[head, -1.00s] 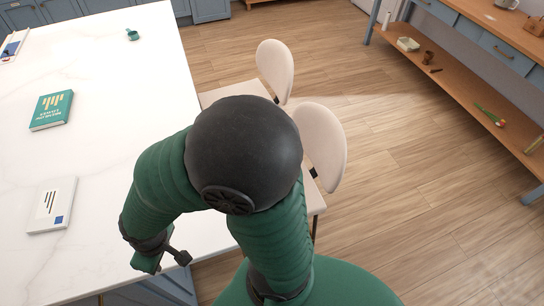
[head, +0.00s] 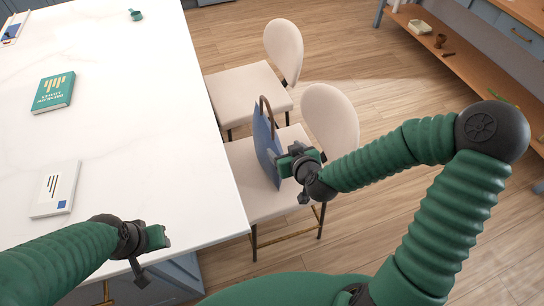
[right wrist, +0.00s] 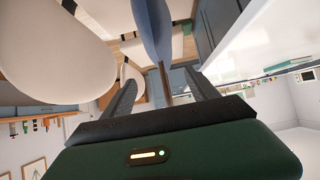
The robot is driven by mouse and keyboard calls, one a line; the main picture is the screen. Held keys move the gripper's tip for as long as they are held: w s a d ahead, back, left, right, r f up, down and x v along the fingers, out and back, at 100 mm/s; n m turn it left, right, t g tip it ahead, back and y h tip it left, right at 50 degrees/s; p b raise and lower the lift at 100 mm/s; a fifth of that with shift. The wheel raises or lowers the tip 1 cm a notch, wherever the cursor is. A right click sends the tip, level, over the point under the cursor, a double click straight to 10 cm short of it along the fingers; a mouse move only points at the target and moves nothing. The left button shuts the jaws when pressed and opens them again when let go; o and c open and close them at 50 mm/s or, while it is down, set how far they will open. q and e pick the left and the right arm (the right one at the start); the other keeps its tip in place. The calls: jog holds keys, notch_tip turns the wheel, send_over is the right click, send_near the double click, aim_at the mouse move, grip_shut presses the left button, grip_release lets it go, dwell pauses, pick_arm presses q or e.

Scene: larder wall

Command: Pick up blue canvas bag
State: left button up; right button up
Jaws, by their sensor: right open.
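The blue canvas bag (head: 265,143) stands upright on the seat of the nearer cream chair, its brown handle arching above it. My right gripper (head: 283,162) is open at the bag's right side; the head view does not show whether it touches. In the right wrist view, the blue bag (right wrist: 152,28) and its brown handle (right wrist: 166,85) appear in the gap between the open fingers (right wrist: 160,98). My left gripper (head: 160,238) is over the table's near edge, away from the bag; its jaws are unclear.
The white marble table (head: 150,130) borders the chairs on the left. A green book (head: 53,92) and a white book (head: 55,190) lie on it. The nearer chair's backrest (head: 330,120) rises just behind my right gripper.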

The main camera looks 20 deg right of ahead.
aim_at(275, 139)
jog(key=x, duration=1.1)
jog(key=shift+w+d+f+b, duration=0.2)
jog(key=shift+w+b, duration=0.1)
jog(key=shift+b, duration=0.05)
jog(key=x, duration=0.3)
jog(key=r+x, duration=0.1)
jog(key=x, duration=0.1)
jog(key=shift+w+a+f, duration=0.15)
jog(key=shift+w+a, duration=0.2)
jog(key=shift+s+d, duration=0.1)
jog(key=shift+d, duration=0.05)
jog(key=c, duration=0.4)
grip_shut()
